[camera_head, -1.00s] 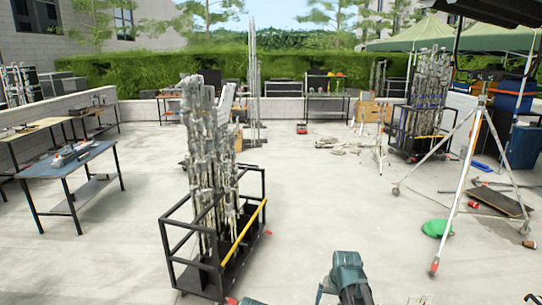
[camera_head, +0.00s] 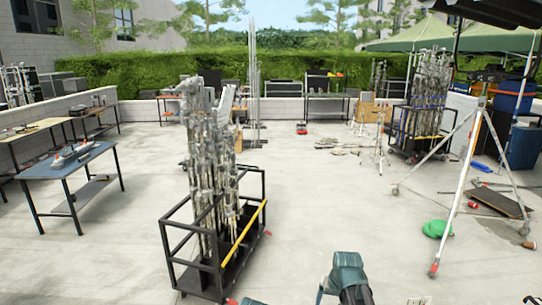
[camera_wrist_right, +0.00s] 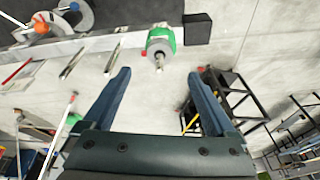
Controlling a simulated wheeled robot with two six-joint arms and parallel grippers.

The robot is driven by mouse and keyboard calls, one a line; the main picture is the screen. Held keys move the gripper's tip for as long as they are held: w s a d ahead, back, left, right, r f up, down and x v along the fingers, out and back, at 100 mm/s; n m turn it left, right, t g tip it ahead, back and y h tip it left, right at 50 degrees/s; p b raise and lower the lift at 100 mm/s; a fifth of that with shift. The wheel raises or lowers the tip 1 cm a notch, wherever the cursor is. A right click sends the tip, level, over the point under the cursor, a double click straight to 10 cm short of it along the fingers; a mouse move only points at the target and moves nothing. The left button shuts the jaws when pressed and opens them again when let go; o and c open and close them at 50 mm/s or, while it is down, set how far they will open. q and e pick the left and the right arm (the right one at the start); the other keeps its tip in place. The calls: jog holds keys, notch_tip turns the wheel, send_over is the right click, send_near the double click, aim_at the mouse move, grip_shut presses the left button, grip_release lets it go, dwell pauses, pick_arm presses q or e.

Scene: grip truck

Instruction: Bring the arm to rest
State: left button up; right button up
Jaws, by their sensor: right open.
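My right gripper (camera_wrist_right: 160,76) shows in the right wrist view with its two dark blue fingers spread wide and nothing between the tips. A teal and black part of my arm (camera_head: 349,277) rises at the bottom edge of the head view, apart from the cart. My left gripper is not in view.
A black cart (camera_head: 173,248) of upright metal stands is just left of the arm part. A tripod stand (camera_head: 463,190), a green round item (camera_head: 437,229) and a dark board (camera_head: 499,203) are at right. A blue-topped table (camera_head: 75,165) stands left.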

pick_arm(q)
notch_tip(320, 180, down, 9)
jog(key=b, duration=0.8)
pick_arm(e)
jog(key=x, duration=0.9)
jog(key=shift+f, duration=0.25)
jog(key=r+p, duration=0.6)
jog(key=r, duration=0.1)
jog(key=shift+d+p, duration=0.25)
jog(key=shift+p, duration=0.15)
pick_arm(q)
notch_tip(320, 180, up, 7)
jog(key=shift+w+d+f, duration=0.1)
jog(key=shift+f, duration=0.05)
pick_arm(e)
jog(key=shift+s, duration=0.15)
